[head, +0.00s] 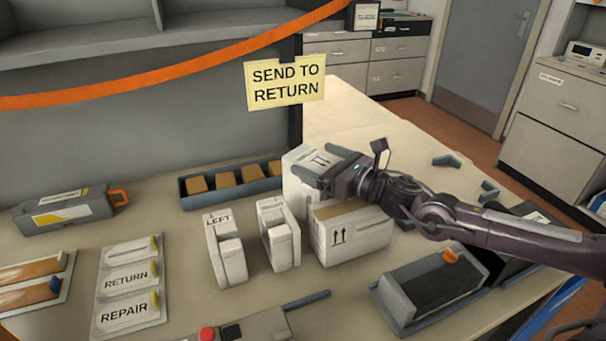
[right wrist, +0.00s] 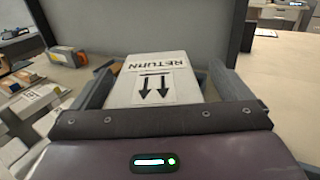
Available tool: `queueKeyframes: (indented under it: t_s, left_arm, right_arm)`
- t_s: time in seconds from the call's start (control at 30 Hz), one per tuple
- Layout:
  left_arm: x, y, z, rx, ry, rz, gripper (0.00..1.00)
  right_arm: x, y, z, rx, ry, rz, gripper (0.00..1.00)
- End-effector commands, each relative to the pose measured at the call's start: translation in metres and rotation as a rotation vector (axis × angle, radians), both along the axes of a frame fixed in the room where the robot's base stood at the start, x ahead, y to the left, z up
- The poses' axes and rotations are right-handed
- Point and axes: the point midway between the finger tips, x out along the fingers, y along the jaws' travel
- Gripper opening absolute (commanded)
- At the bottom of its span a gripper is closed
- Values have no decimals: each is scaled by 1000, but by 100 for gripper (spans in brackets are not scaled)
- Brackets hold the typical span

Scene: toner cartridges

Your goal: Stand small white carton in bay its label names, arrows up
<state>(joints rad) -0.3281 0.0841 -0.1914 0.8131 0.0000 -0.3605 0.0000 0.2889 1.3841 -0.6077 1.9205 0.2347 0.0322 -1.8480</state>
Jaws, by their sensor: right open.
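The small white carton (head: 297,193) stands at the back of the carton group, partly hidden by my right gripper (head: 325,170). Its label face, with two arrows, appears to face upward. In the right wrist view this carton (right wrist: 160,75) shows the word RETURN upside down, with the arrows pointing toward my palm. My right gripper is open, with one finger on each side of the carton (right wrist: 165,88); contact cannot be told. Flat panels at the left include a RETURN panel (head: 128,281) and a REPAIR panel (head: 128,312). My left gripper is not in view.
A blue tray (head: 187,203) holds brown blocks. A SEND TO RETURN sign (head: 286,82) hangs above. A dark cartridge (head: 433,284) lies front right.

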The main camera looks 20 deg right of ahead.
Motion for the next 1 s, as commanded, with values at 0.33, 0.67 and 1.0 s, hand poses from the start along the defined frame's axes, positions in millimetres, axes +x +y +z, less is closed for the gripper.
queueKeyframes:
  t_s: [0.33,0.67,1.0]
  left_arm:
    - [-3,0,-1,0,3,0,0]
    - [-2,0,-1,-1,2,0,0]
    - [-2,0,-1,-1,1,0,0]
  right_arm:
    - [-1,2,-6,-1,11,2,86]
    - [-1,2,-5,-1,9,2,43]
    - [-1,2,-2,0,3,2,13]
